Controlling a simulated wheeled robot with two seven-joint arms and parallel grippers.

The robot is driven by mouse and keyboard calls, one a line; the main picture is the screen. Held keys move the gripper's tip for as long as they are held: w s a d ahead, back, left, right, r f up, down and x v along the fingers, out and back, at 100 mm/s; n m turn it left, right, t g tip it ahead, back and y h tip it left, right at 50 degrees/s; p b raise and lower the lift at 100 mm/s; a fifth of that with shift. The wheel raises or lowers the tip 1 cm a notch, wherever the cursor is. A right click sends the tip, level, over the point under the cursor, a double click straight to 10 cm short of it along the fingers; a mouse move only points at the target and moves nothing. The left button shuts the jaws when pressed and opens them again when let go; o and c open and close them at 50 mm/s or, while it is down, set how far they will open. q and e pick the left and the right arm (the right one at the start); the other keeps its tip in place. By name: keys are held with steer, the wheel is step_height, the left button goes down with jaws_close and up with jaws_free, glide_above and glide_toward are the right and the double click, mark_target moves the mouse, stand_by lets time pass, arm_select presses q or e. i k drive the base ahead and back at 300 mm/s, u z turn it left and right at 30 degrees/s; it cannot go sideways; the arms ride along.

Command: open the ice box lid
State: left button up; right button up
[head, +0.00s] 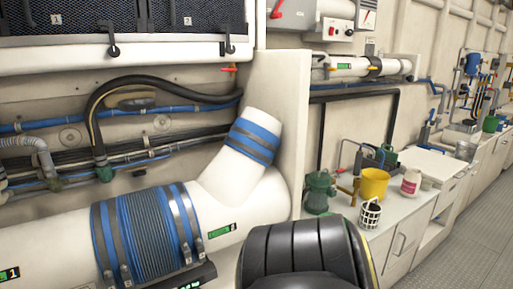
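I cannot pick out the ice box for certain in the head view. A flat white panel (418,163) lies level on the counter at the right, behind the yellow bucket; it looks like a closed lid, but I cannot tell if it is the ice box lid. It is far from me and its handle or hinge is too small to make out. Neither my left nor my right gripper shows in the head view.
A large white pipe (245,205) with blue bands fills the left front. A black ribbed rounded object (305,255) blocks the bottom middle. Grey floor (455,250) is clear at right.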

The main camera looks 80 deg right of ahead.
mark_target(439, 168)
steer(key=z, duration=4.1)
steer(key=k, duration=0.5)
steer(key=z, duration=0.6)
steer(key=i, duration=1.85)
steer(key=z, duration=0.3)
steer(key=i, duration=2.05)
steer(key=u, duration=0.55)
steer(key=i, duration=1.5)
steer(key=u, duration=2.05)
steer(key=i, duration=0.85)
steer(key=u, duration=0.65)
